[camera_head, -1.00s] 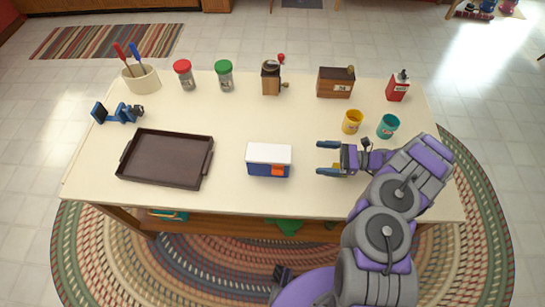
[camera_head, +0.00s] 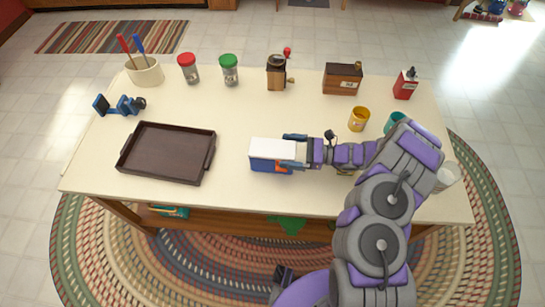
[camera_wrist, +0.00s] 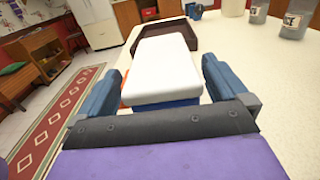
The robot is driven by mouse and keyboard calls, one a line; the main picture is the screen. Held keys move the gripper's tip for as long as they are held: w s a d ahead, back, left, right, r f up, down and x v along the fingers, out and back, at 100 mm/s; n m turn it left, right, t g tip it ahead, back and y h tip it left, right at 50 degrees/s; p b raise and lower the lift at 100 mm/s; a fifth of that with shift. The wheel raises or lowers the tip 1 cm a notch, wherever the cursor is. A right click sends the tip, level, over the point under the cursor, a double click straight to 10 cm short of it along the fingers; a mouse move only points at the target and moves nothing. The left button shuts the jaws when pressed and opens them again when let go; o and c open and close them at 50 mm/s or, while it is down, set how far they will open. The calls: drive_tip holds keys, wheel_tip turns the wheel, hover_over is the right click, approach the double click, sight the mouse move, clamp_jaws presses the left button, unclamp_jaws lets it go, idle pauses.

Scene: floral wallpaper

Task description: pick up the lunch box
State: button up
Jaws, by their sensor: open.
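The lunch box (camera_head: 268,149), blue with a white lid and an orange latch, stands on the table left of the middle of my arm's reach. My gripper (camera_head: 294,150) is at its right end, with the jaws open and the fingers at the near and far sides of that end. In the wrist view the white lid (camera_wrist: 165,65) lies straight ahead, between and beyond the two blue fingers of my gripper (camera_wrist: 165,88). A gap shows beside the far-side finger. The near finger partly covers the orange latch in the head view.
A dark brown tray (camera_head: 167,176) lies left of the lunch box. A yellow cup (camera_head: 359,119) and a teal cup (camera_head: 394,121) stand behind my arm. Jars, a grinder (camera_head: 277,73) and a wooden box (camera_head: 342,79) line the far edge. The table (camera_head: 235,115) is clear behind the lunch box.

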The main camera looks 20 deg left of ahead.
sight(279, 149)
drive_tip(key=x, duration=0.3)
drive_tip(key=shift+s+a+b, duration=0.15)
drive_tip(key=shift+a+b, duration=0.15)
drive_tip(key=shift+b, duration=0.1)
drive_tip(key=shift+c, duration=0.5)
drive_tip(key=shift+d, duration=0.1)
drive_tip(key=c, duration=0.8)
